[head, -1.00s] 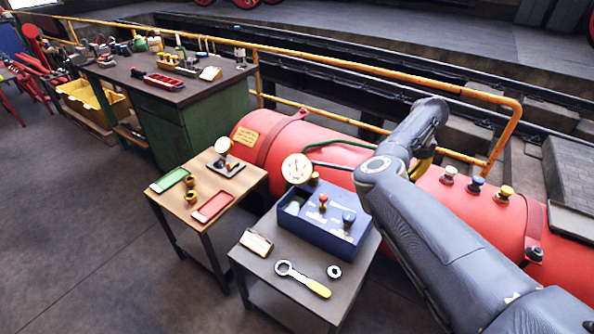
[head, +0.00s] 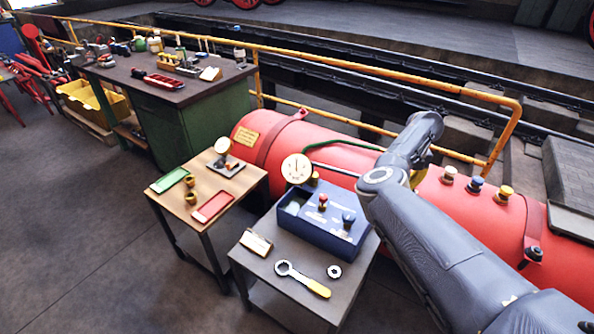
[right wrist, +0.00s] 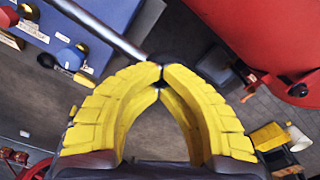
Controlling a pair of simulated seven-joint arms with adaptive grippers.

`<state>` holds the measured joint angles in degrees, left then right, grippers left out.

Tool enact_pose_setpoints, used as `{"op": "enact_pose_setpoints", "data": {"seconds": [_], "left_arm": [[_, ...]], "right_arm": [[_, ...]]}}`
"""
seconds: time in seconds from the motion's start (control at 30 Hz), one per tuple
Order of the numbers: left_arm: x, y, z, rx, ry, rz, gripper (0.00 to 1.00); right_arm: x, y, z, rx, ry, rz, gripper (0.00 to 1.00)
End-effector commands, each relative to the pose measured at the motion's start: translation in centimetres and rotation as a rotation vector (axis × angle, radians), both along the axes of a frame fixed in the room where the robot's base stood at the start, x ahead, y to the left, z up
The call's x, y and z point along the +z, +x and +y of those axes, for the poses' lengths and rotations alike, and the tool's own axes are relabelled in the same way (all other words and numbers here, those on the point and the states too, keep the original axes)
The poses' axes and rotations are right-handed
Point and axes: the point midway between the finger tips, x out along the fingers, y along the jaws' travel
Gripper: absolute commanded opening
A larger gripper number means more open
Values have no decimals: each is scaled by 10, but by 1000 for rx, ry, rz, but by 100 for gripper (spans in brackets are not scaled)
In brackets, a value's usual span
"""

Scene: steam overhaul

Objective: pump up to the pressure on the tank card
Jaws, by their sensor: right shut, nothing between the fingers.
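The long red tank (head: 335,155) lies behind the small tables, with a yellowish card (head: 246,137) at its left end. A blue box (head: 318,232) with a red knob (head: 322,201) and a blue knob (head: 348,219) stands on the near table. A round white gauge (head: 296,168) stands at its back; its reading is too small to tell. My right gripper (right wrist: 160,78) is shut and empty, its yellow fingertips together. A steel rod (right wrist: 105,30) from the blue box side ends by the fingertips; I cannot tell if they touch. In the head view my arm mostly hides this gripper.
A ring spanner (head: 303,279), a nut (head: 334,271) and a small card stand (head: 256,242) are on the near table. A side table holds green (head: 169,180) and red trays (head: 213,207). Several valves (head: 475,187) top the tank. An orange rail (head: 400,74) runs behind it.

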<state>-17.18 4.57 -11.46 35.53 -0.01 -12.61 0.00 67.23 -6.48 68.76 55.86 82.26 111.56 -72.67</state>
Motion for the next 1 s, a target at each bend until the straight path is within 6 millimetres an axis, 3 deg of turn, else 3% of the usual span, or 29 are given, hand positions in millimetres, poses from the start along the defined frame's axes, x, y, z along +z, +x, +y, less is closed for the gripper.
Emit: {"op": "enact_pose_setpoints", "data": {"seconds": [0.03, 0.6, 0.77, 1.0], "left_arm": [[0, 0, 0, 0, 0, 0, 67], [0, 0, 0, 0, 0, 0, 67], [0, 0, 0, 0, 0, 0, 67], [0, 0, 0, 0, 0, 0, 67]], "right_arm": [[-7, 1, 8, 8, 13, 2, 0], [-30, 1, 9, 7, 15, 3, 0], [-22, 2, 9, 7, 14, 0, 0], [20, 3, 6, 3, 8, -3, 0]]}}
